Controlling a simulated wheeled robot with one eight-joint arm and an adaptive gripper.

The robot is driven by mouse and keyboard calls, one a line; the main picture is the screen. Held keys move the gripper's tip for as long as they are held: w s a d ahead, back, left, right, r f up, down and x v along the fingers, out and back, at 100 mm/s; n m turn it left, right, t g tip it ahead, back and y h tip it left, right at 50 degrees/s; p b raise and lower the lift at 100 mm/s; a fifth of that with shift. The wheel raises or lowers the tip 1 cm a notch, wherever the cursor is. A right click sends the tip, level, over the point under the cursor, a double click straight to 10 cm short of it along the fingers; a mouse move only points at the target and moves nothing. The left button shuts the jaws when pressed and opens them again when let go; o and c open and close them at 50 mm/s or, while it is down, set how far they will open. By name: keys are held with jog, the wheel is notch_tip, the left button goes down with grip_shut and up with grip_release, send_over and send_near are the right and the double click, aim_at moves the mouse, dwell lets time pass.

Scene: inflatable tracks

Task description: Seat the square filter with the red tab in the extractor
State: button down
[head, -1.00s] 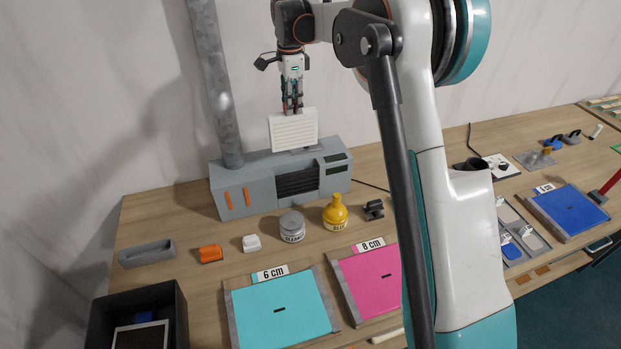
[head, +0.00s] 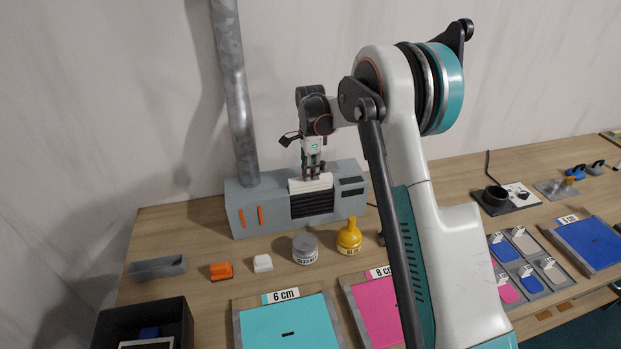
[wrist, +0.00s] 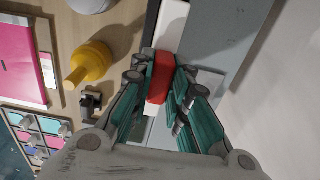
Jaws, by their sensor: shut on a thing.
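The extractor (head: 262,219) is a grey box with a dark louvred front, standing at the back of the bench. The white filter (head: 299,186) shows as a low white strip at the extractor's top, above the louvres; its lower part is hidden, apparently inside the extractor. My gripper (head: 313,175) is above it, pointing down. In the wrist view my gripper (wrist: 162,88) is shut on the filter's red tab (wrist: 160,78), with a white strip of the filter (wrist: 172,28) beyond. I cannot tell whether the filter is fully down.
A galvanised duct (head: 234,95) rises from the extractor's left end. In front stand a grey jar (head: 305,250), a yellow bottle (head: 349,238), an orange block (head: 221,271) and a white block (head: 262,263). A black bin (head: 145,318) is at the front left.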

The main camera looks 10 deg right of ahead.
aim_at(310, 188)
jog(key=shift+f, duration=1.5)
jog(key=c, duration=1.5)
grip_release()
jog(key=shift+c, duration=0.2)
